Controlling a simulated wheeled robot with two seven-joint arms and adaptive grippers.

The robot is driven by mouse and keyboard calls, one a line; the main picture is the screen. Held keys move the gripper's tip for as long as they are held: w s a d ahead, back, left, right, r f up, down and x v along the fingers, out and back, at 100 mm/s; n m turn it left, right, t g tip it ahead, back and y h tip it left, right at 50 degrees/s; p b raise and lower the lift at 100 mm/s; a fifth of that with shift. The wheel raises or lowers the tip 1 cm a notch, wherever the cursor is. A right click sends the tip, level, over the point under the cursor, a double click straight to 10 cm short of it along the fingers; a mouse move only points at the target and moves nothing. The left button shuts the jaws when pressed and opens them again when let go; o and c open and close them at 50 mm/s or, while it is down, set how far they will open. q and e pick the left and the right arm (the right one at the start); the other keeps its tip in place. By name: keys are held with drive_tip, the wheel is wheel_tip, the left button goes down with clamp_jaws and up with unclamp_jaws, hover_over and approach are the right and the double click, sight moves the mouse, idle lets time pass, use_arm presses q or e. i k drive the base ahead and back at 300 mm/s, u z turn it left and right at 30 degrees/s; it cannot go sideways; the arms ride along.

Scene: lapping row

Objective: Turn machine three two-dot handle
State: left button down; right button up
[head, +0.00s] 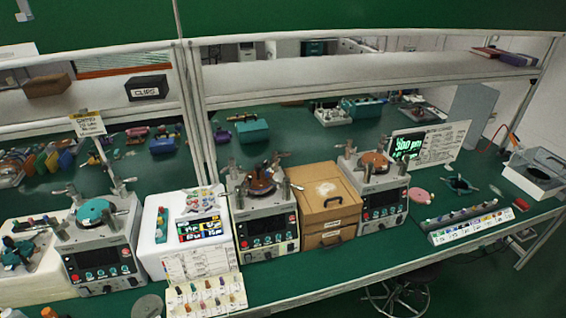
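Three grey lapping machines stand along the green bench. The left machine (98,262) carries a teal disc (95,212). The middle machine (267,233) carries a brown disc (261,182). The right machine (383,206) carries an orange-brown disc (374,160). Each has a dark screen, a red button and small metal handles around its top, such as the handle (348,148) on the right machine. Machine numbers and dot marks are too small to read, so I cannot tell which handle has two dots. Neither of my grippers is in view.
A wooden box (322,202) stands between the middle and right machines. A card of small coloured pieces (205,297) lies at the front. A long rack (470,222) is right of the right machine. A shelf (370,78) runs above the bench. A stool (400,295) stands below.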

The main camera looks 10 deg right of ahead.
sight(285, 185)
drive_tip(key=z, duration=0.5)
drive_tip(key=i, duration=1.1)
drive_tip(key=u, duration=0.2)
